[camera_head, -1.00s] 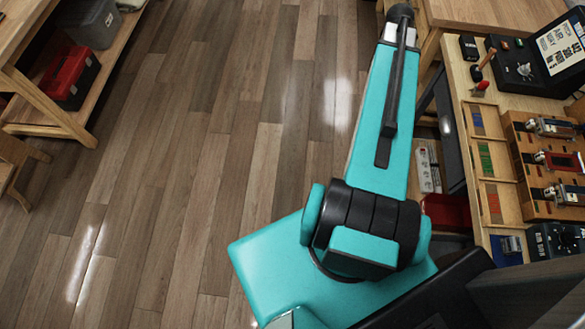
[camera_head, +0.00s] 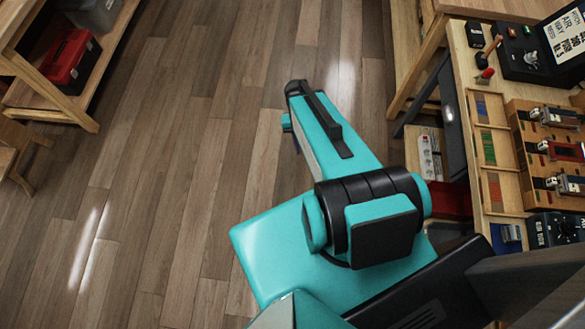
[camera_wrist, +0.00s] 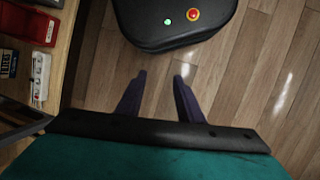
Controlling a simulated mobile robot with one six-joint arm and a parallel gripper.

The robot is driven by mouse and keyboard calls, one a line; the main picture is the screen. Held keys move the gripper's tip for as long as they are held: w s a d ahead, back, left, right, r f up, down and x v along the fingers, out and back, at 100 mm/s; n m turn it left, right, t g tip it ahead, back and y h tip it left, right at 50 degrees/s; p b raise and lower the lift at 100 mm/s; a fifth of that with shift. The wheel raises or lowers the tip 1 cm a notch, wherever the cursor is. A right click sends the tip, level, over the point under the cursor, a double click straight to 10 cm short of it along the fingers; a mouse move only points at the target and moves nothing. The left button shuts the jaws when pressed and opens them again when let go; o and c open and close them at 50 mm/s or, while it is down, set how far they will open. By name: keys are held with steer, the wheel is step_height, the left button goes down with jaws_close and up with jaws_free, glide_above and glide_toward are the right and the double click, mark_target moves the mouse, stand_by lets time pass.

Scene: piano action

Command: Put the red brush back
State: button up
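In the head view, a small tool with a wooden handle and a red part (camera_head: 485,74) is on the workbench (camera_head: 462,62); it is too small to tell surely whether it is the red brush. My gripper (camera_wrist: 160,86) shows in the wrist view, its two dark fingers apart and only floor between them. It is empty and away from the bench top. No other brush can be made out.
A tray (camera_head: 502,178) with colored strips and a wooden rack (camera_head: 522,140) of small devices fill the bench. A black control box (camera_head: 520,60) stands behind. A white power strip (camera_head: 430,158) is under the bench. A red toolbox (camera_head: 70,57) sits on a left shelf. The floor between is clear.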

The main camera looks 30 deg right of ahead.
steer(key=s+a+f+n+g, duration=0.1)
steer(key=s+a+f+n, duration=0.4)
steer(key=s+a, duration=0.5)
steer(key=shift+s+a+f+g, duration=0.25)
steer(key=shift+s+f+g, duration=0.05)
steer(key=shift+s+f, duration=0.15)
step_height(320, 180, down, 2)
steer(key=shift+f+b, duration=0.1)
steer(key=shift+b, duration=1.1)
steer(key=shift+d, duration=0.1)
